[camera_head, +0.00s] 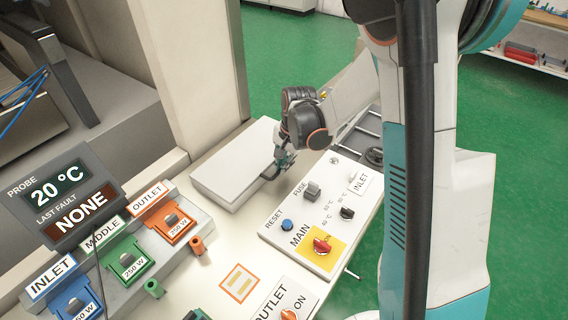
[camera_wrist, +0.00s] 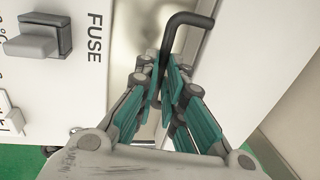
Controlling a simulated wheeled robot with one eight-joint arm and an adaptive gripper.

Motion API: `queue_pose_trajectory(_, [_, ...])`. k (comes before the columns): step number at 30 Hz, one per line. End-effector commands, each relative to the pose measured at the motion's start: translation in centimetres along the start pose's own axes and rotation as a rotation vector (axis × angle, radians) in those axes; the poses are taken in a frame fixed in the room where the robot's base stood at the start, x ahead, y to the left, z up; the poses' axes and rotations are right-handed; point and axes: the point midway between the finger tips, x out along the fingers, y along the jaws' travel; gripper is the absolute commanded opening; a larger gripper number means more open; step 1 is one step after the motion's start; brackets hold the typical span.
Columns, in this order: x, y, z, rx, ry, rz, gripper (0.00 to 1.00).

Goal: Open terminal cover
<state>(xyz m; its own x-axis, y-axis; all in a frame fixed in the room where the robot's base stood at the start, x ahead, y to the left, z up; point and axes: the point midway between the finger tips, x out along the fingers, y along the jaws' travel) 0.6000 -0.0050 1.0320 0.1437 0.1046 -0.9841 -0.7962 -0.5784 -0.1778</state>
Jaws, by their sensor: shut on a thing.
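The terminal cover (camera_head: 236,160) is a flat white box lid on the cream bench, and it looks closed. Its dark bent handle (camera_head: 270,174) is on its right side, near the control panel. My gripper (camera_head: 284,160) reaches down to this handle. In the wrist view, the teal fingers of my gripper (camera_wrist: 170,82) are closed around the straight part of the handle (camera_wrist: 189,20). The cover's white face (camera_wrist: 250,50) lies to the right of the handle there. The inside of the cover is hidden.
Right of the cover is a panel with a fuse switch (camera_head: 313,191), a blue reset button (camera_head: 287,225) and a red main knob (camera_head: 322,244). Left are orange (camera_head: 176,224), green (camera_head: 126,264) and blue modules (camera_head: 76,304). A beige pillar (camera_head: 195,70) stands behind.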

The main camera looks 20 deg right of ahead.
Motion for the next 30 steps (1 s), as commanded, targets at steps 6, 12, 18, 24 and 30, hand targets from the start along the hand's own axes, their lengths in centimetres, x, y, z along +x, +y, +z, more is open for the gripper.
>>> queue_pose_trajectory(6, [-2.2, -1.0, 0.0, -0.002, 0.000, 0.089, 0.00])
queue_pose_trajectory(12, [-5.5, -2.7, 0.0, -0.001, 0.000, 0.114, 0.00])
queue_pose_trajectory(18, [-8.8, -5.8, 0.1, -0.005, -0.001, 0.162, 0.00])
queue_pose_trajectory(24, [-8.3, -5.3, 0.0, 0.000, 0.000, 0.164, 0.30])
queue_pose_trajectory(30, [-8.3, -5.2, 0.0, 0.000, 0.000, 0.164, 0.30])
